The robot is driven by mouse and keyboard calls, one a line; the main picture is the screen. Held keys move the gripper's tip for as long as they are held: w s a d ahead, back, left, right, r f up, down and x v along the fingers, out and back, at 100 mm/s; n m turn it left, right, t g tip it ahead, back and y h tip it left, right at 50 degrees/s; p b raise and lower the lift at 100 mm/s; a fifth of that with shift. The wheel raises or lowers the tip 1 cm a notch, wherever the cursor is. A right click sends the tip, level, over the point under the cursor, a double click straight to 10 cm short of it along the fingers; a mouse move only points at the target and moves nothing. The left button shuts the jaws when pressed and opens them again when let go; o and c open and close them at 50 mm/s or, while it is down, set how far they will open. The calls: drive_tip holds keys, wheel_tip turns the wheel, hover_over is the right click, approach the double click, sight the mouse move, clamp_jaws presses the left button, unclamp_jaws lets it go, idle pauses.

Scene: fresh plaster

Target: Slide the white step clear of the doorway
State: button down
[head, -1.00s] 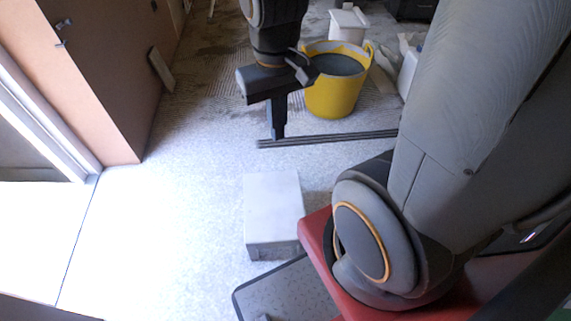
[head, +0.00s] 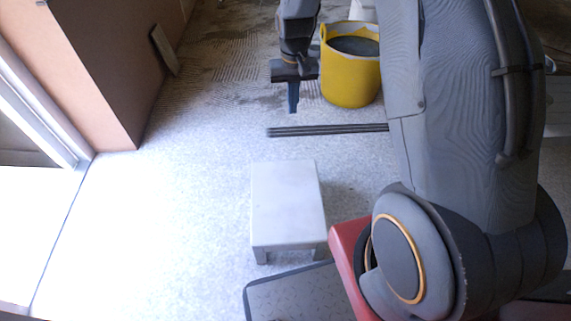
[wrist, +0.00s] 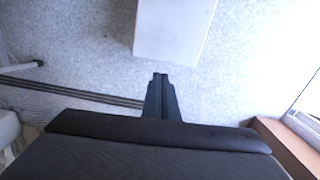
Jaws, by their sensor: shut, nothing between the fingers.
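The white step (head: 287,205) stands upright on the pale speckled floor in the head view, with short legs showing at its near side. The wrist view shows part of its top (wrist: 173,28), cut off by the upper edge. My gripper (head: 293,108) points down beyond the step's far side, apart from it. In the wrist view my gripper (wrist: 160,78) has its fingers together and empty, a short way from the step. The bright doorway (head: 55,235) is at the left, with open floor between it and the step.
A yellow bucket (head: 350,85) of grey mix stands right of my gripper. A dark strip (head: 330,130) lies on the floor between gripper and step. A grey mat (head: 295,297) is close to the step's near side. A brown panel (head: 95,75) stands at the left.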

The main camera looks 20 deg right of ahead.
drive_tip(key=w+f+b, duration=0.4)
drive_tip(key=w+f, duration=0.1)
drive_tip(key=f, duration=0.7)
drive_tip(key=w+f+b, duration=0.4)
drive_tip(key=w+f, duration=0.2)
drive_tip(key=f, duration=0.6)
drive_tip(key=s+f+b, duration=0.3)
drive_tip(key=s+f, duration=0.1)
drive_tip(key=f, duration=0.5)
drive_tip(key=shift+f+m+b, duration=0.3)
drive_tip(key=shift+f+m, duration=0.1)
drive_tip(key=shift+s, duration=0.15)
